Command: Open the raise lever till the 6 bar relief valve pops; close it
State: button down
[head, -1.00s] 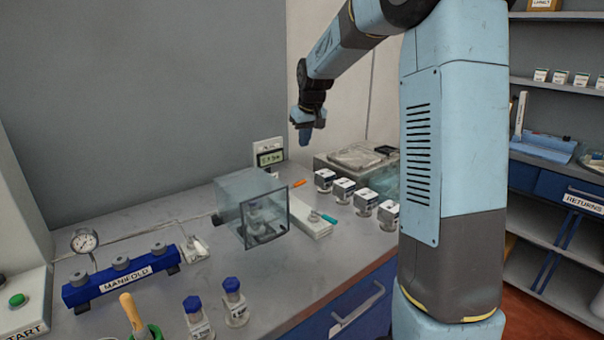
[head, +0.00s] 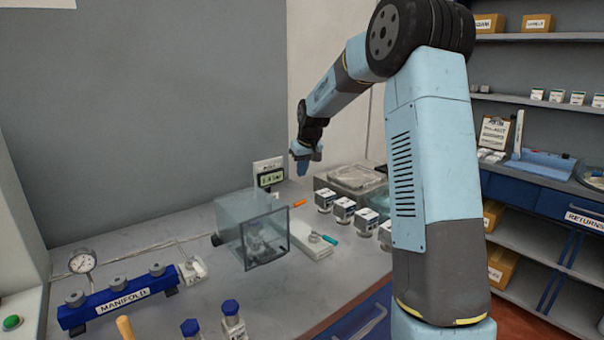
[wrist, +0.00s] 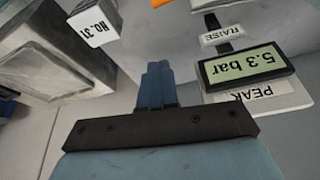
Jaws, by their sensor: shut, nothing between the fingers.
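A small display panel (head: 270,178) stands at the back of the bench. In the wrist view the display (wrist: 250,67) appears upside down and reads 5.3 bar. A PEAK label (wrist: 265,92) sits beside it. A RAISE label (wrist: 222,35) is on its other side, with a dark bar (wrist: 212,21) partly showing there; whether that is the lever, and its position, I cannot tell. My gripper (head: 303,172) is in the air to the right of the display, apart from it. Its blue fingers (wrist: 156,68) are together and empty. I cannot pick out the relief valve.
A clear box (head: 250,232) stands in front of the display. Several labelled jars (head: 343,210) and a metal-topped unit (head: 355,180) are to the right. A blue manifold (head: 120,298) with a round gauge (head: 82,262) is at the left. The air around my gripper looks free.

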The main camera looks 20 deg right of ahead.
aim_at(295, 205)
notch_tip(295, 205, down, 8)
jog(key=s, duration=0.1)
jog(key=shift+s+d, duration=0.15)
dwell(0.5)
